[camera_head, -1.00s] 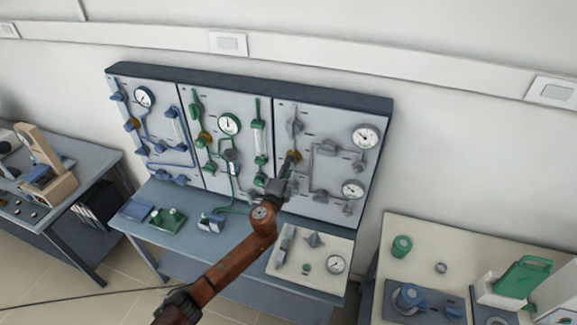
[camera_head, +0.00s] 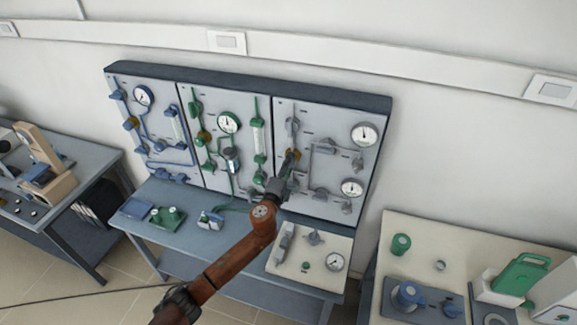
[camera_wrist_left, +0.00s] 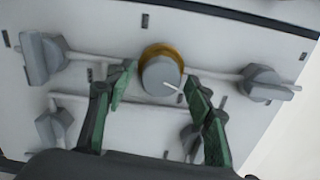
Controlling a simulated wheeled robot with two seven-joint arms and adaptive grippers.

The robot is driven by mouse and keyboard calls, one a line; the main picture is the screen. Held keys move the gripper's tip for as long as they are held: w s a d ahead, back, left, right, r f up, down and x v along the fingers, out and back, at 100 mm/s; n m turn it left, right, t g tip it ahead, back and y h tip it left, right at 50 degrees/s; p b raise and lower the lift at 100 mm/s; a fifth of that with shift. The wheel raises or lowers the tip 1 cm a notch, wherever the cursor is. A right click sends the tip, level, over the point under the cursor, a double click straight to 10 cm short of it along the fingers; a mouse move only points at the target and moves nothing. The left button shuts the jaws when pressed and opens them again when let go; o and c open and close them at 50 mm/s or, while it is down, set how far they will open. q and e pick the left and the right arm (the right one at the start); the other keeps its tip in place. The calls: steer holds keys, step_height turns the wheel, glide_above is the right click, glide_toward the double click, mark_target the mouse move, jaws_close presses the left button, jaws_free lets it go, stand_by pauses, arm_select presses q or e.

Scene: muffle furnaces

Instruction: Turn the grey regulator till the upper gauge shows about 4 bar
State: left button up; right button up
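The grey regulator is a round knob with a brass collar and a white pointer mark on the grey right-hand panel; it shows in the left wrist view (camera_wrist_left: 161,76) and, partly hidden by my gripper, in the head view (camera_head: 296,154). My left gripper (camera_head: 289,165) is at the regulator. In the wrist view its green-padded fingers (camera_wrist_left: 159,78) stand open on either side of the knob, with a gap visible at the left. The upper gauge (camera_head: 364,134) is at the panel's upper right; its reading is too small to tell. My right gripper is out of view.
A lower gauge (camera_head: 352,188) sits below the upper one. Grey valves (camera_wrist_left: 263,82) and (camera_wrist_left: 42,58) valve handles flank the knob. Green (camera_head: 228,123) and blue (camera_head: 143,97) gauges are on the neighbouring panels. A board with a gauge (camera_head: 334,262) lies on the bench below.

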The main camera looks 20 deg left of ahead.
arm_select(q)
steer(key=s, duration=1.2)
steer(key=shift+a, duration=0.25)
stand_by(1.4)
